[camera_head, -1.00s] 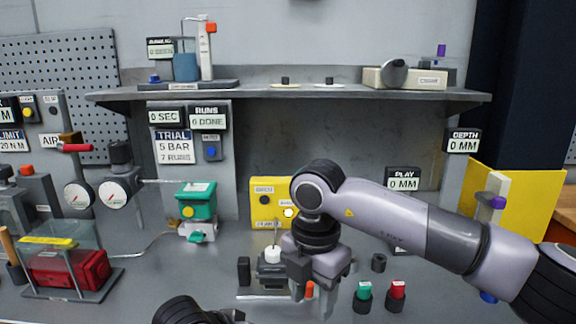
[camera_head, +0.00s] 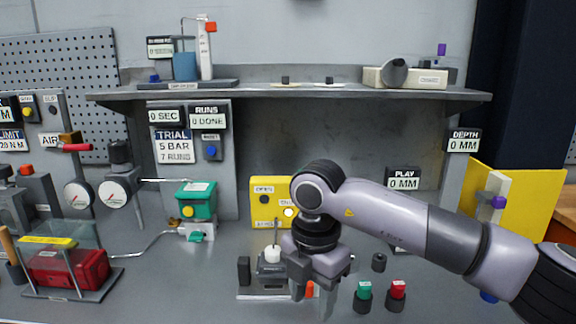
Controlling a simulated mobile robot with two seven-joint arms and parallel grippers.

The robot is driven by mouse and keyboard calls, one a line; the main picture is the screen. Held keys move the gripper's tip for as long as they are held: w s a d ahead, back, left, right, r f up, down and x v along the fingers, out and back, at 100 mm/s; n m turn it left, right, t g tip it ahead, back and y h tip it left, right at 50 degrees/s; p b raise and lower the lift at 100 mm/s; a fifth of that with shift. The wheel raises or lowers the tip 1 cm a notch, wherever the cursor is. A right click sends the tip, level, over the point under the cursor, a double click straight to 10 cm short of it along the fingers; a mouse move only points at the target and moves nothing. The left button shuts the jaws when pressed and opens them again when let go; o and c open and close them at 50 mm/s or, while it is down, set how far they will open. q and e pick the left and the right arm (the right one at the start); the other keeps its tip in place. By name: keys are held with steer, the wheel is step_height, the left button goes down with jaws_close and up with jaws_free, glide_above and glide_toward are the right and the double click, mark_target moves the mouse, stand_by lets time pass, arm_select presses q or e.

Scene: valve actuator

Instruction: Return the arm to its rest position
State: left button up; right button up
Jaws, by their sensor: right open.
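My right arm (camera_head: 385,213) comes in from the right and bends down at its wrist over the bench. My right gripper (camera_head: 311,290) points down and is open, with nothing seen between its fingers. It stands in front of a small dark fixture (camera_head: 272,270) with a white knob (camera_head: 272,254), and partly hides it. An orange piece (camera_head: 309,289) shows beside the fingers; whether they touch it I cannot tell. My left gripper is not in view.
A yellow box (camera_head: 265,203) stands behind the gripper. Green (camera_head: 364,290) and red (camera_head: 398,289) capped pieces stand to its right. A green actuator (camera_head: 196,203) and a covered red case (camera_head: 68,267) are at left. The shelf (camera_head: 330,93) crosses above.

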steer(key=s+a+f+n+g+y, duration=0.45)
steer(key=s+a+y, duration=0.25)
steer(key=s+a, duration=0.3)
steer(key=s+a+r+m+g+y, duration=0.15)
steer(key=a+r+y, duration=0.35)
steer(key=y, duration=0.5)
steer(key=w+d+m+t+y, duration=0.4)
steer(key=d+m+t+y, duration=0.1)
steer(key=m+t, duration=0.6)
steer(key=w+d+f+m+t+h, duration=0.3)
steer(key=d+f+m+t+h, duration=0.7)
steer(key=d+m+t+h, duration=0.15)
steer(key=s+d+f+m+g+h, duration=0.2)
steer(key=s+d+f+g+h, duration=0.1)
steer(key=s+d+f, duration=0.4)
steer(key=s+d+f+m+g+h, duration=0.3)
steer(key=s+d+f+h, duration=0.2)
steer(key=f, duration=0.8)
steer(key=s+d, duration=0.2)
steer(key=d, duration=0.1)
steer(key=shift+s+f, duration=0.2)
steer(key=shift+m, duration=0.25)
